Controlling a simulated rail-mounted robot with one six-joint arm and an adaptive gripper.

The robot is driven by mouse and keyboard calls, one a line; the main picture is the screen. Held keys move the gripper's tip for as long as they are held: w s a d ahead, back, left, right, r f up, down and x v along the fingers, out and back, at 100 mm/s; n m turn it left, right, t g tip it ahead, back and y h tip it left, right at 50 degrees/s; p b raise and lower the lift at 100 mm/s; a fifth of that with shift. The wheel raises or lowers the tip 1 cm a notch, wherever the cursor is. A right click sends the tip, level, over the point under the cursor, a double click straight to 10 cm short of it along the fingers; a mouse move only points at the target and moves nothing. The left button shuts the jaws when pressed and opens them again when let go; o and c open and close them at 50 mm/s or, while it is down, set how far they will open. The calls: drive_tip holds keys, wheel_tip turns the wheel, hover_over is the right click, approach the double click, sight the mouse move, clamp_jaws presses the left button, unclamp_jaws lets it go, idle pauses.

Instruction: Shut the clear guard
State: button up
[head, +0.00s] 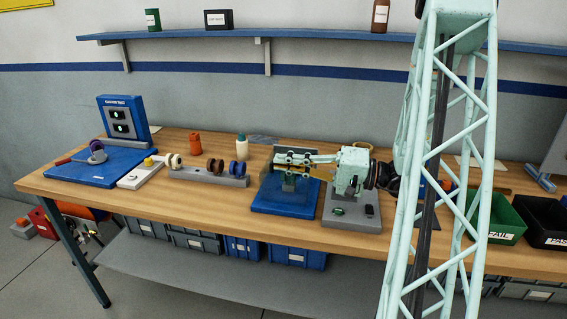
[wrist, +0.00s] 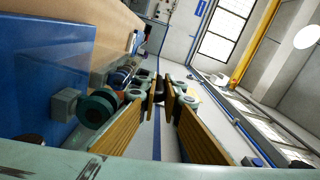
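The blue test base (head: 272,207) stands near the middle of the bench, with a grey block on it partly hidden by my gripper. I cannot make out the clear guard's outline for sure; a faint see-through patch shows by the blue base's left side in the head view. My gripper (head: 279,160) hangs level above the blue base, pointing left. In the wrist view my gripper (wrist: 160,92) has its two ribbed yellow pads apart, with nothing between them. The blue base (wrist: 45,60) fills the left of that view, with a grey block (wrist: 67,103) on it.
Green (head: 503,217) and black bins are at the right.

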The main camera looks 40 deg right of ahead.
sight(307, 177)
drive_tip(key=shift+o, duration=0.7)
drive_tip(key=shift+s+a+f, duration=0.25)
drive_tip(key=shift+a+f, duration=0.1)
drive_tip(key=shift+f, duration=0.15)
drive_tip(key=shift+s+d+f, duration=0.1)
drive_tip(key=shift+s+d, duration=0.2)
drive_tip(key=shift+v, duration=1)
drive_tip(key=v, duration=0.4)
drive_tip(key=shift+d, duration=0.15)
drive_tip(key=v, duration=0.2)
drive_tip(key=r+v, duration=0.1)
drive_tip(key=v, duration=0.2)
drive_tip(key=shift+d+r, duration=0.1)
drive_tip(key=shift+d, duration=0.15)
